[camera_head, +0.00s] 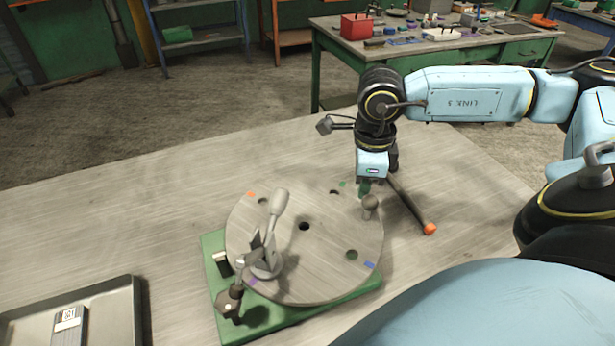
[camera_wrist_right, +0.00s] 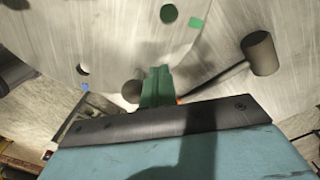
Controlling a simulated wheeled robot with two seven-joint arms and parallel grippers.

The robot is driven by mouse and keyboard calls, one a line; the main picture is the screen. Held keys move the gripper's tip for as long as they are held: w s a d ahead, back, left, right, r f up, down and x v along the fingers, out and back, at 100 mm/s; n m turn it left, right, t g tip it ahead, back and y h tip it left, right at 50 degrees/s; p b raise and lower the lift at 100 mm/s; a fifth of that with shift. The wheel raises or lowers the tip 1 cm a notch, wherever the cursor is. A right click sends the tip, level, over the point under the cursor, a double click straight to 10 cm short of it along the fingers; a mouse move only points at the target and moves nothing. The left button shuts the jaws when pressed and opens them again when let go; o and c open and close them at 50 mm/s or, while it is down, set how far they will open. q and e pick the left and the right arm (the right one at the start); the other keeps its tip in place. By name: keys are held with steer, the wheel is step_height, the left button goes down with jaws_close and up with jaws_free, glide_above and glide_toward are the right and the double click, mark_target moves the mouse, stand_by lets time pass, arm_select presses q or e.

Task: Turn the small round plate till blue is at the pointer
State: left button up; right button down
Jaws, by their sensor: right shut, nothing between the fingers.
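The small round plate (camera_head: 318,275) is a grey disc with holes and colored rim marks, on a green base (camera_head: 297,322). Its blue mark (camera_head: 369,265) is at the lower right edge, with green (camera_head: 342,184) at the upper right, orange (camera_head: 250,194) upper left and purple (camera_head: 253,282) lower left. A knob (camera_head: 370,205) stands near the right rim. I cannot clearly make out the pointer. My right gripper (camera_head: 364,188) is shut and empty, just behind the knob. In the wrist view, its green fingers (camera_wrist_right: 157,85) are beside the knob (camera_wrist_right: 132,91). My left gripper is out of view.
A lever clamp (camera_head: 271,240) stands over the plate's left side. A mallet, its handle (camera_head: 407,205) orange-tipped, lies right of the plate; its dark head (camera_wrist_right: 259,53) shows in the wrist view. A metal tray (camera_head: 138,310) is at the lower left. The table behind the plate is clear.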

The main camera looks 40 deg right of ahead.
mark_target(374, 197)
steer(key=shift+s+a+b, duration=0.25)
steer(key=shift+s+b, duration=0.05)
steer(key=shift+s, duration=0.6)
steer(key=shift+s+a+b, duration=0.35)
steer(key=shift+s+a, duration=0.05)
steer(key=shift+s, duration=0.3)
steer(key=shift+s+a, duration=0.1)
steer(key=shift+s, duration=0.05)
steer(key=shift+s+a+b, duration=0.35)
steer(key=shift+s+a, duration=0.05)
steer(key=shift+s, duration=0.2)
steer(key=shift+s+a+b, duration=0.4)
steer(key=shift+s+a, duration=0.2)
steer(key=shift+s, duration=0.05)
